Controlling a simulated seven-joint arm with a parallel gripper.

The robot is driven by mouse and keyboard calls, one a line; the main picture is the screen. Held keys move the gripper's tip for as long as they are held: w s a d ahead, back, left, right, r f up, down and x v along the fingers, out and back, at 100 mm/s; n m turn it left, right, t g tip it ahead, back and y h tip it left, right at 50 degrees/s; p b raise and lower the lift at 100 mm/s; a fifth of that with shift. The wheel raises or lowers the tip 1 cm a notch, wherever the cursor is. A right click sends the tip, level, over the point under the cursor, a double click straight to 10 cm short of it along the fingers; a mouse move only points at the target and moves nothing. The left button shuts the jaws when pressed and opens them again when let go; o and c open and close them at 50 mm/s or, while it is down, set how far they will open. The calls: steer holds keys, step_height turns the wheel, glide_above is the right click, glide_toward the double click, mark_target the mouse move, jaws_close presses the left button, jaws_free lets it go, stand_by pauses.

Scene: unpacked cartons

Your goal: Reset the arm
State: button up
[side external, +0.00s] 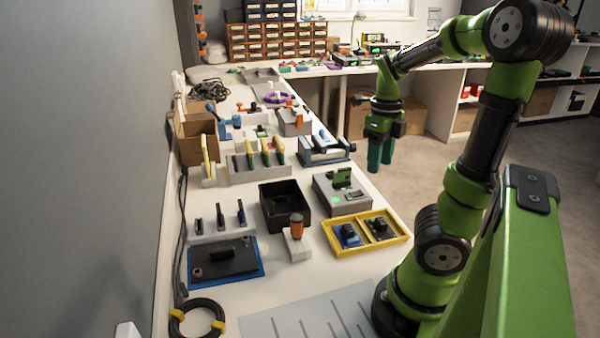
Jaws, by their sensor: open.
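My green and black arm rises from the right of the bench. My gripper (379,156) points down with two teal fingers. It is open and nothing shows between its fingers. It hangs in the air near the right edge of the white bench (330,274), to the right of the grey and blue vise-like fixture (325,148) in the picture. It looks apart from everything on the bench.
A yellow two-part tray (337,250), a grey device (327,197) with a green part on top and a black open box (268,212) stand nearby. A cardboard box (198,148) is by the wall. Open floor (440,180) lies right of the bench.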

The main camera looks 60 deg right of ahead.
steer(key=w+a+r+n+t, duration=0.15)
steer(key=w+a+n, duration=0.3)
steer(key=n, duration=0.45)
steer(key=w+a+n+t, duration=0.25)
steer(key=a+n, duration=0.35)
steer(key=n, duration=0.3)
steer(key=a+r+n+t+y, duration=0.1)
steer(key=a+r+n+t, duration=0.2)
steer(key=a+n, duration=1.1)
step_height(320, 180, up, 2)
steer(key=n, duration=0.2)
steer(key=shift+a+r+n+t, duration=0.15)
steer(key=shift+a+n+t, duration=0.15)
steer(key=shift+a, duration=0.05)
